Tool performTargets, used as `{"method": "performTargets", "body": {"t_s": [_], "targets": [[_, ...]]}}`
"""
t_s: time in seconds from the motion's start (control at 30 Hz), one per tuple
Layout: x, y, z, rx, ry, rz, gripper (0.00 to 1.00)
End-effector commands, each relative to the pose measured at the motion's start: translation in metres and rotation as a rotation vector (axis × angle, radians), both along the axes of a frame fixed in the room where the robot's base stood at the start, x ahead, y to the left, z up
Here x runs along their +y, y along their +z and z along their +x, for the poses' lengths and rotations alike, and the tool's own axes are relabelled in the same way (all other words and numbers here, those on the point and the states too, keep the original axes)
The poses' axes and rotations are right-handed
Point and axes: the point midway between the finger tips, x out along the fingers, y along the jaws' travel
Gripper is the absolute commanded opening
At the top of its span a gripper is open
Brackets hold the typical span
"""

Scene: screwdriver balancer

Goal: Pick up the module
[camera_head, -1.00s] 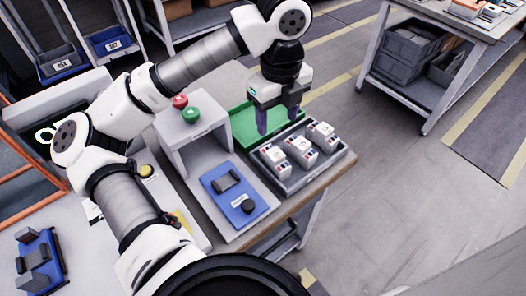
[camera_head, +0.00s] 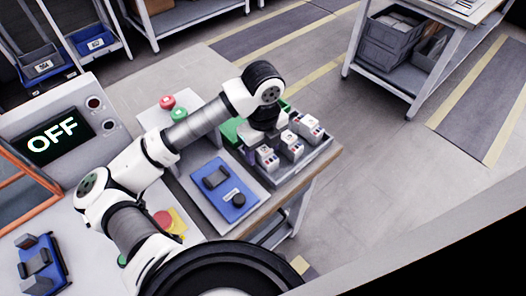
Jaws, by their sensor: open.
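Three white modules stand in a row in a grey tray (camera_head: 318,155) at the workbench's right corner: a near one (camera_head: 267,159), a middle one (camera_head: 291,147) and a far one (camera_head: 308,127). My gripper (camera_head: 250,153) is low at the tray's left side, just left of the near module. Its jaws are open, with no module seen between them. My own wrist hides most of the gripper, so I cannot tell whether a finger touches the near module.
A green tray (camera_head: 231,130) lies behind my gripper, partly hidden. A blue fixture (camera_head: 222,190) lies in front of the grey tray. A stand with red and green buttons (camera_head: 167,103) is to the left. A screen (camera_head: 55,138) reads OFF. Open floor lies right of the bench.

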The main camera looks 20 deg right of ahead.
Motion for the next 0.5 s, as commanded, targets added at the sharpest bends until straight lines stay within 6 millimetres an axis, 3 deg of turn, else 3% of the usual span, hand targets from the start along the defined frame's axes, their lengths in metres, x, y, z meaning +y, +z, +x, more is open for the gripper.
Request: {"method": "performTargets", "body": {"t_s": [0.27,0.5], "targets": [[-0.0001,-0.0043,0.0,0.0,0.0,-0.001,0.58],[-0.0001,-0.0041,0.0,0.0,0.0,-0.001,0.28]]}}
